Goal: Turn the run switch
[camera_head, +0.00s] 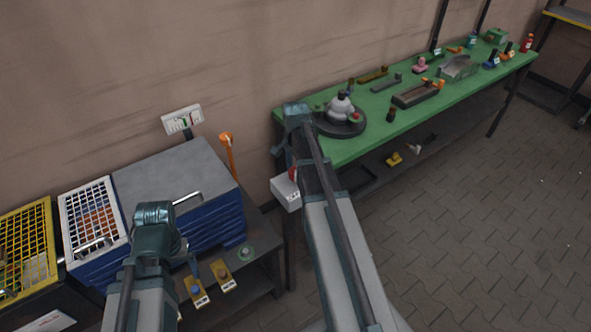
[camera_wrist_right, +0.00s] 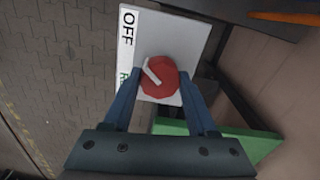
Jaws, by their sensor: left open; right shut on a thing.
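The run switch is a red knob (camera_wrist_right: 160,77) with a white pointer mark on a pale box (camera_wrist_right: 188,35). In the head view the box (camera_head: 285,194) is by the near left corner of the green bench. In the right wrist view, a label strip reads OFF (camera_wrist_right: 128,27); lower lettering is partly hidden. The pointer mark slants towards the label side, up and left. My right gripper (camera_wrist_right: 160,92) is shut on the knob, one finger on each side; it also shows in the head view (camera_head: 291,168). My left gripper (camera_head: 189,256) is open above the lower-left shelf unit.
The green bench (camera_head: 390,122) carries a round dark stand with a grey part, trays and small parts. Two yellow blocks lie near my left gripper. Right floor is clear.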

